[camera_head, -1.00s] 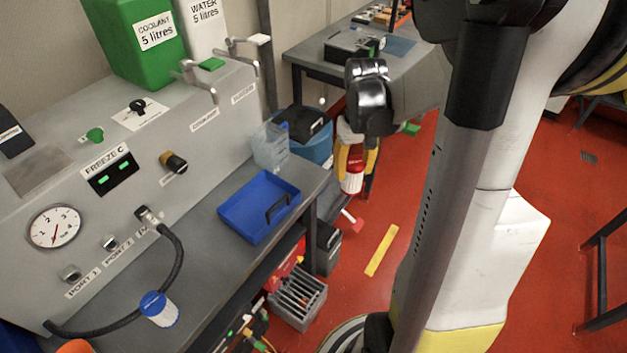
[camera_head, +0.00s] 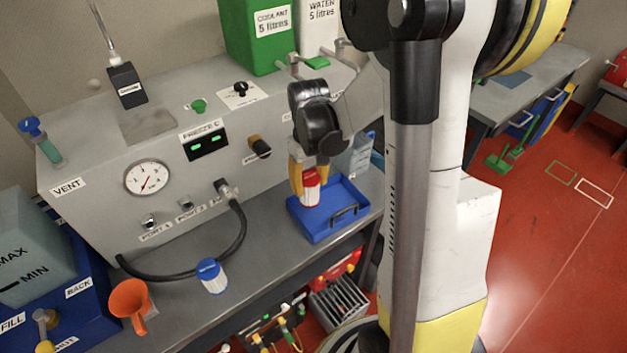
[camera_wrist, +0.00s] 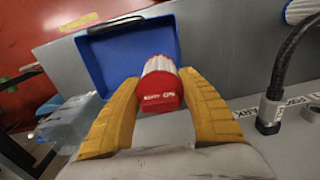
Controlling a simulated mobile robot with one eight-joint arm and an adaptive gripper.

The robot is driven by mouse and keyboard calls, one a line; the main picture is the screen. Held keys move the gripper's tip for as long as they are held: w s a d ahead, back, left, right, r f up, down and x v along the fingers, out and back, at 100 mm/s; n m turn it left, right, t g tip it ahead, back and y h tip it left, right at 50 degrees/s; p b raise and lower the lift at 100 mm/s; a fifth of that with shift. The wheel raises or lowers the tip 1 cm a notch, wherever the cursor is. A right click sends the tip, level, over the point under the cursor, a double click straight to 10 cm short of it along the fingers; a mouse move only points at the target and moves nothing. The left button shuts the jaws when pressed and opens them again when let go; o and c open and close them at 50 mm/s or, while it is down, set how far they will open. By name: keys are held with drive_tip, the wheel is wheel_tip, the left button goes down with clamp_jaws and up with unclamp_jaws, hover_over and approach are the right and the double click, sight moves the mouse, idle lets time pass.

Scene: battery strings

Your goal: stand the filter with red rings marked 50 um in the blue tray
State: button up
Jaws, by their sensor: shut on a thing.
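My gripper (camera_head: 311,183) has yellow fingers and is shut on a white pleated filter with red rings (camera_head: 311,187). In the wrist view the filter (camera_wrist: 161,83) sits between both fingers, with its red end towards the camera and small white lettering too blurred to read surely. The blue tray (camera_head: 352,224) lies on the grey bench, and the filter is over its left part, roughly upright. In the wrist view the blue tray (camera_wrist: 100,62) is behind the filter. I cannot tell whether the filter's lower end touches the tray floor.
A filter with blue rings (camera_head: 211,275) stands on the bench, left of the tray. A black hose (camera_head: 240,235) curves over the bench. An orange funnel (camera_head: 130,300) is further left. A clear container (camera_head: 360,155) stands behind the tray. The tray's right part is empty.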

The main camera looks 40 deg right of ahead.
sight(310, 171)
drive_tip(key=shift+f+b, duration=2.05)
drive_tip(key=shift+f, duration=1.05)
drive_tip(key=shift+f+b, duration=0.55)
drive_tip(key=o, duration=1.5)
drive_tip(key=shift+c, duration=0.2)
drive_tip(key=shift+r, duration=0.1)
wheel_tip(310, 171, up, 12)
drive_tip(key=shift+s+f, duration=0.1)
drive_tip(key=s+a+r+t+b, duration=0.2)
drive_tip(key=s+a+t, duration=0.5)
drive_tip(key=s+a, duration=0.3)
drive_tip(key=a, duration=0.3)
drive_tip(key=shift+s+a+r, duration=0.2)
drive_tip(key=shift+s+r, duration=0.15)
